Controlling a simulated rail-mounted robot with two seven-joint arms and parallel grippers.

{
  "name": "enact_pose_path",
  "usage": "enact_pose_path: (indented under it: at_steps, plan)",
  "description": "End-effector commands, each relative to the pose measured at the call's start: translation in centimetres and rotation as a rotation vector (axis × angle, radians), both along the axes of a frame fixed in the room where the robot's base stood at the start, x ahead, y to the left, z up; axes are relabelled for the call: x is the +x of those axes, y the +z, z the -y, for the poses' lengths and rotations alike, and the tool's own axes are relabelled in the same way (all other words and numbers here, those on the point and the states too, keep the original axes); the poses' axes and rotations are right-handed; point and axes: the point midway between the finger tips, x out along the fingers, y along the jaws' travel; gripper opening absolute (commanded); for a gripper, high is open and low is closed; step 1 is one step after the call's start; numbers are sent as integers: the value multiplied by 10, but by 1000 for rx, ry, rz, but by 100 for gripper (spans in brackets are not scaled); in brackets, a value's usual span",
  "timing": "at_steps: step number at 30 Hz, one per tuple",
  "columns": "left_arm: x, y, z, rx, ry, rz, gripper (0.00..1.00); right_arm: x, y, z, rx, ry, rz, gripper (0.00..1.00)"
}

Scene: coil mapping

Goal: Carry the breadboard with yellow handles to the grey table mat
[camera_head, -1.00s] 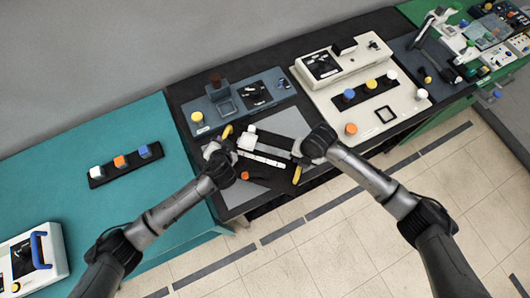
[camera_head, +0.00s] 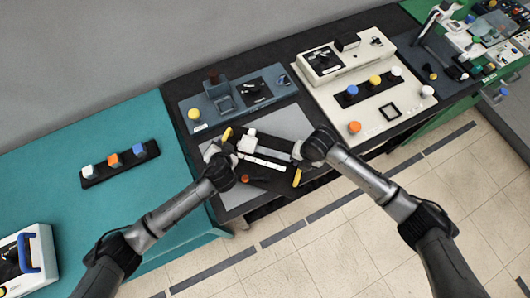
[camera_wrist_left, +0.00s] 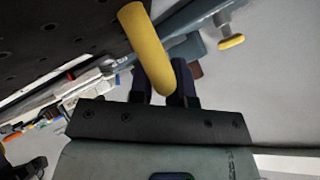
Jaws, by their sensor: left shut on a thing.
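The breadboard (camera_head: 272,144) is dark with white parts on it and a yellow handle at each end. In the head view it lies over the grey table mat (camera_head: 291,118); I cannot tell whether it touches the mat. My left gripper (camera_head: 229,148) is shut on the left yellow handle (camera_head: 227,134). In the left wrist view this handle (camera_wrist_left: 148,48) passes between the dark fingers (camera_wrist_left: 163,88), beside the perforated dark board (camera_wrist_left: 50,35). My right gripper (camera_head: 303,152) is at the right yellow handle (camera_head: 297,177); its fingers are hidden.
A blue-grey device with a yellow knob (camera_head: 194,114) stands behind the mat. A cream unit (camera_head: 385,113) with coloured knobs is to the right. The teal table (camera_head: 150,205) at left has bare room.

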Motion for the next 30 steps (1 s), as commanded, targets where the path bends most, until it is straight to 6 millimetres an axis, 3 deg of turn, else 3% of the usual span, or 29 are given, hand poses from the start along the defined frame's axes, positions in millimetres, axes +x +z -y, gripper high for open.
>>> enact_pose_path:
  at_steps: [3, 4, 11, 22, 30]
  plan:
    - [1, -9, -2, 6, 0, 1, 0, 2, -7, 3, -4, -4, 4, 0]
    - [0, -7, -2, 8, 0, -2, 21, 2, -5, 3, -5, -4, 3, 19]
    - [0, -6, -1, 4, 1, -1, 43, 1, -5, 2, -2, -2, 1, 41]
    - [-6, -2, 1, 0, 1, -1, 43, 0, -5, 0, -1, 0, 1, 42]
    - [-41, 24, 6, -2, 0, -2, 43, 0, -5, 0, 0, 0, 0, 42]
